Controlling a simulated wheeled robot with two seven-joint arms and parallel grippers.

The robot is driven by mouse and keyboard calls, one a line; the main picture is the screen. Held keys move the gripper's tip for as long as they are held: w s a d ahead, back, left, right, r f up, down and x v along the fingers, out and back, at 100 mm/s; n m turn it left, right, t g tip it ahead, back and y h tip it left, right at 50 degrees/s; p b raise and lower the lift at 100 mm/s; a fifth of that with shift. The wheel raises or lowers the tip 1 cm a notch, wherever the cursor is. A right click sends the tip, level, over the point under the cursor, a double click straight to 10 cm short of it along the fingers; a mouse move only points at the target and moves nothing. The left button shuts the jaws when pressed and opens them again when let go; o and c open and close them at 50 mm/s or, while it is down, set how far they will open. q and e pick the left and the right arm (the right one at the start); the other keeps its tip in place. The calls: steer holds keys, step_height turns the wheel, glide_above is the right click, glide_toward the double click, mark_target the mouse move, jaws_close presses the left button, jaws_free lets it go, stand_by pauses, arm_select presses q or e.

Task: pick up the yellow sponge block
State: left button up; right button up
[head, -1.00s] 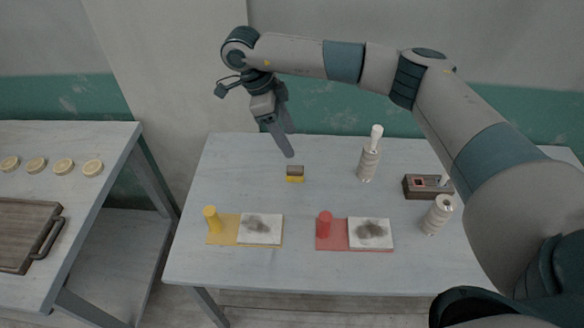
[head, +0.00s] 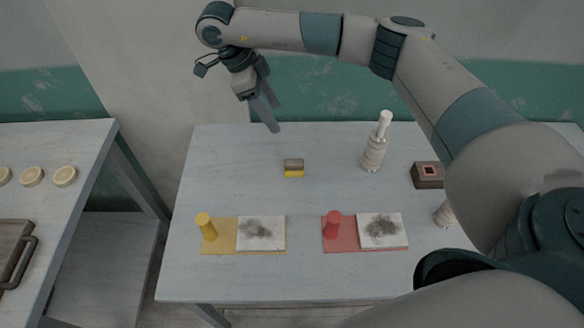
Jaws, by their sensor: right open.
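The yellow sponge block (head: 293,173) has a brown-grey top layer. It sits on the pale table (head: 300,278), near the middle. My right gripper (head: 270,118) is open and empty, with its fingers pointing down. In the picture it is above and to the left of the sponge block and apart from it. My left gripper is not in view.
A yellow mat (head: 219,243) and a red mat (head: 336,242) lie at the front, each with a peg and a smudged white tile. A ribbed bottle (head: 374,153) and a dark box (head: 427,176) stand right. A side table (head: 80,230) is left.

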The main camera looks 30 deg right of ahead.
steer(key=f+b, duration=0.1)
steer(key=f, duration=0.1)
steer(key=f+b, duration=0.1)
steer(key=b, duration=0.1)
steer(key=f+b, duration=0.1)
steer(key=f, duration=0.1)
steer(key=shift+w+f+b, duration=0.3)
steer(key=shift+b, duration=0.1)
steer(key=p, duration=0.3)
glide_toward(295, 161)
steer(key=x, duration=0.5)
steer(key=shift+s+d+f, duration=0.1)
steer(key=shift+s+f, duration=0.05)
steer(key=shift+s, duration=0.05)
steer(key=shift+f, duration=0.3)
